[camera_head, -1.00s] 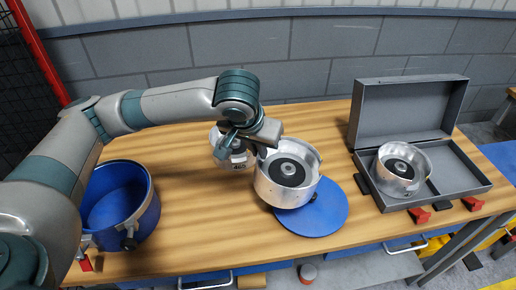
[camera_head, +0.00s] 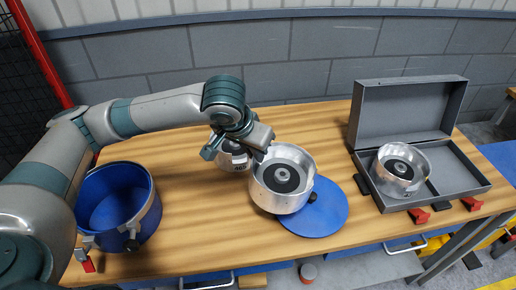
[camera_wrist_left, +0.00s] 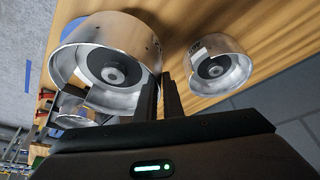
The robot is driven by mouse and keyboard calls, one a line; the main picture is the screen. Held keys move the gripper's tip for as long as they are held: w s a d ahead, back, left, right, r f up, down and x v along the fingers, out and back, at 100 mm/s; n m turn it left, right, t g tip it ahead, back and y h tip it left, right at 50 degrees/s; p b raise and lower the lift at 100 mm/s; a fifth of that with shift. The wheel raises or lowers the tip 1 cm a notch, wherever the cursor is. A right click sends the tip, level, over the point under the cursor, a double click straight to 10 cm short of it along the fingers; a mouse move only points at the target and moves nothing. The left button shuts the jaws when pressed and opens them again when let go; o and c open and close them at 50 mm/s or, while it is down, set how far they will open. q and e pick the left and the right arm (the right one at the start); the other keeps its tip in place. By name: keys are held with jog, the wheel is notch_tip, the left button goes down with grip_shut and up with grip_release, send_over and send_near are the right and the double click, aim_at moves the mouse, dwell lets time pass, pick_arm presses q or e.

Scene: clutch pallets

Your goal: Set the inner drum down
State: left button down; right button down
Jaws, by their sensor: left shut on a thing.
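A silver drum with a dark round hub (camera_head: 270,197) is at the middle of the table, partly over the blue disc (camera_head: 322,217). My left gripper (camera_head: 262,152) is shut on its far rim; the drum also shows beside the fingers in the left wrist view (camera_wrist_left: 140,40). I cannot tell whether its underside touches anything. A second, smaller-looking silver drum with a printed label (camera_head: 236,160) stands behind my gripper and is partly hidden by it. It is clear of the fingers in the left wrist view (camera_wrist_left: 200,82). My right gripper is out of view.
An open grey case (camera_head: 408,108) at the right holds another silver drum (camera_head: 400,172). A blue tub (camera_head: 90,215) with a metal strap stands at the left. Red latches (camera_head: 419,216) sit along the table's front edge. The wooden table (camera_head: 210,230) is bare between tub and disc.

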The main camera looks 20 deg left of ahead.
pick_arm(q)
jog(key=s+a+f+m+g+h+p, duration=0.2)
jog(key=a+m+g+h+p, duration=0.2)
jog(key=a+m+p, duration=0.3)
jog(key=a+m, duration=0.2)
jog(key=m, duration=0.3)
jog(key=shift+s, duration=0.3)
dwell(0.5)
jog(key=shift+f, duration=0.2)
notch_tip(320, 180, down, 6)
jog(key=b, duration=0.7)
jog(key=shift+f+b, duration=0.2)
jog(key=shift+b, duration=0.15)
